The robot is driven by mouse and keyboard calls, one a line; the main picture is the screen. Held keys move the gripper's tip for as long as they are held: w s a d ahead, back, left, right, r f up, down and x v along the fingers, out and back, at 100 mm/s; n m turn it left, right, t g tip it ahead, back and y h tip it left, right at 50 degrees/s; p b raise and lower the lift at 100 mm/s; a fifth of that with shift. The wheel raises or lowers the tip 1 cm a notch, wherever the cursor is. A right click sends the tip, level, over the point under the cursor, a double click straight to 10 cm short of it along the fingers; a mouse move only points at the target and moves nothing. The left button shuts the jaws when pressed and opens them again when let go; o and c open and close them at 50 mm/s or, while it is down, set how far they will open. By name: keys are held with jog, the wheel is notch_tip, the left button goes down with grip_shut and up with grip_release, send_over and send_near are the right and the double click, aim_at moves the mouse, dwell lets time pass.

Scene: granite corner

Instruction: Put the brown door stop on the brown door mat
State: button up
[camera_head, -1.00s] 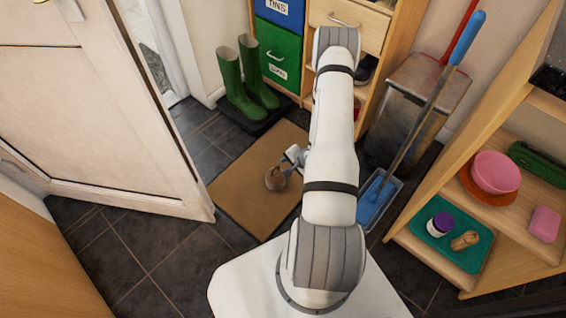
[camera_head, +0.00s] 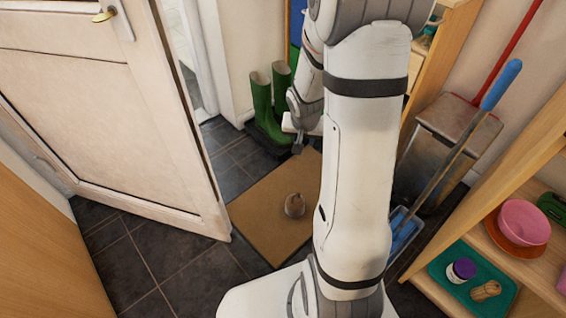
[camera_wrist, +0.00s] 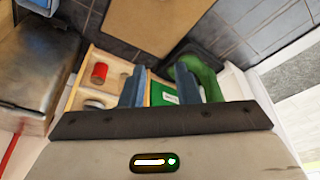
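The brown door stop (camera_head: 294,205) is a small rounded brown thing resting on the brown door mat (camera_head: 262,222), inside its edges. The mat lies flat on the dark tiles beside the open door. My gripper (camera_head: 297,143) is raised above the far part of the mat, apart from the door stop. In the wrist view my gripper (camera_wrist: 159,85) shows two blue-grey fingers spread apart with nothing between them. A bare part of the mat (camera_wrist: 155,18) also shows there, but the door stop does not. My arm covers the mat's right side in the head view.
Green boots (camera_head: 262,105) stand on a dark tray behind the mat. The white door (camera_head: 110,120) stands to the left. A metal bin (camera_head: 440,140), a blue dustpan (camera_head: 403,228) and a wooden shelf with a green tray (camera_head: 440,268) are at the right.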

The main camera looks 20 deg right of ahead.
jog(key=s+a+r+n+g+y, duration=0.1)
jog(key=s+a+r+n, duration=0.5)
jog(key=s+a+r, duration=0.7)
jog(key=s+r+g, duration=0.1)
jog(key=s, duration=0.2)
jog(key=shift+s+y, duration=0.35)
jog(key=shift+y, duration=0.05)
jog(key=shift+r, duration=0.15)
notch_tip(320, 180, up, 32)
jog(key=t+p, duration=0.1)
jog(key=p, duration=2.8)
jog(key=shift+s, duration=0.2)
jog(key=shift+c, duration=0.2)
